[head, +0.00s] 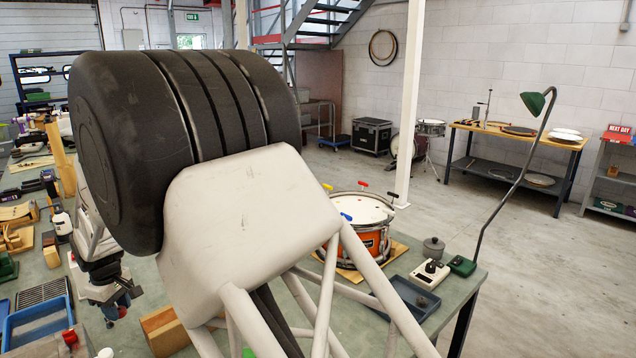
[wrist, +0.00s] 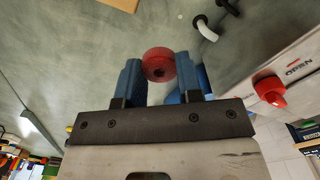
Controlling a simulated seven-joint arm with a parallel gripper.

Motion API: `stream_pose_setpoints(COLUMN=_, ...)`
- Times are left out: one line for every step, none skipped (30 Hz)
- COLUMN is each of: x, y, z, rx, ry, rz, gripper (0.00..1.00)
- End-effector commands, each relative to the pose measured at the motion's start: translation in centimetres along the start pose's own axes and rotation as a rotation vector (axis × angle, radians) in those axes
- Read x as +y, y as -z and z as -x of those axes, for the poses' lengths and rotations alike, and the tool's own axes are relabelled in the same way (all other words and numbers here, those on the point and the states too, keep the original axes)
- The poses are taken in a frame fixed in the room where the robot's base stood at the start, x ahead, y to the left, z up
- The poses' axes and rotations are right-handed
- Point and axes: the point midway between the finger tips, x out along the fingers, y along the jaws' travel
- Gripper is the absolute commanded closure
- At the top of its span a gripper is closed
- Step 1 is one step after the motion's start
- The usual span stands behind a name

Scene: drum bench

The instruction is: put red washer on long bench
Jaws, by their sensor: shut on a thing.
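My gripper (wrist: 161,72) has blue fingers in the wrist view, shut on the red washer (wrist: 158,63), a thick red ring with a dark hole. The washer is between the fingertips, with grey-green bench surface behind it in the picture. In the head view my gripper (head: 122,306) is low at the left, over the long bench (head: 458,292); the washer is too small there to tell clearly. My large dark and pale arm links hide much of the bench middle.
An orange drum (head: 372,243) stands on a wooden board on the bench. A dark tray (head: 412,287) and small boxes lie at its right end. A blue tray (head: 28,335) and wooden block (head: 163,330) are near my gripper. Tools crowd the left side.

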Motion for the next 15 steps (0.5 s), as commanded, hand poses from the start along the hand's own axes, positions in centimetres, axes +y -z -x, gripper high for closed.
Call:
stream_pose_setpoints(x=0.7, y=-0.5, z=0.1, rx=0.0, ry=0.0, rz=-0.013, gripper=0.92)
stream_pose_setpoints(x=1.1, y=-0.7, z=0.2, rx=0.0, ry=0.0, rz=-0.021, gripper=0.92)
stream_pose_setpoints(x=1.7, y=-1.1, z=0.3, rx=0.0, ry=0.0, rz=-0.033, gripper=0.92)
stream_pose_setpoints(x=2.2, y=-1.5, z=0.4, rx=0.0, ry=0.0, rz=-0.043, gripper=0.92)
stream_pose_setpoints(x=2.7, y=-1.9, z=0.5, rx=0.0, ry=0.0, rz=-0.055, gripper=0.92)
stream_pose_setpoints(x=3.6, y=-2.4, z=0.6, rx=0.0, ry=0.0, rz=-0.073, gripper=0.92)
stream_pose_setpoints(x=4.2, y=-2.9, z=0.8, rx=0.0, ry=0.0, rz=-0.086, gripper=0.92)
stream_pose_setpoints(x=4.8, y=-3.4, z=0.9, rx=0.0, ry=0.0, rz=-0.099, gripper=0.92)
stream_pose_setpoints(x=5.8, y=-4.1, z=1.0, rx=0.0, ry=0.0, rz=-0.119, gripper=0.92)
stream_pose_setpoints(x=6.5, y=-4.6, z=1.1, rx=0.0, ry=0.0, rz=-0.135, gripper=0.92)
stream_pose_setpoints(x=7.2, y=-5.2, z=1.3, rx=0.0, ry=0.0, rz=-0.151, gripper=0.92)
stream_pose_setpoints(x=8.2, y=-6.0, z=1.4, rx=0.0, ry=0.0, rz=-0.173, gripper=0.92)
stream_pose_setpoints(x=8.9, y=-6.6, z=1.6, rx=0.0, ry=0.0, rz=-0.189, gripper=0.92)
stream_pose_setpoints(x=9.6, y=-7.2, z=1.7, rx=0.0, ry=0.0, rz=-0.205, gripper=0.92)
stream_pose_setpoints(x=10.6, y=-8.0, z=1.9, rx=0.0, ry=0.0, rz=-0.227, gripper=0.92)
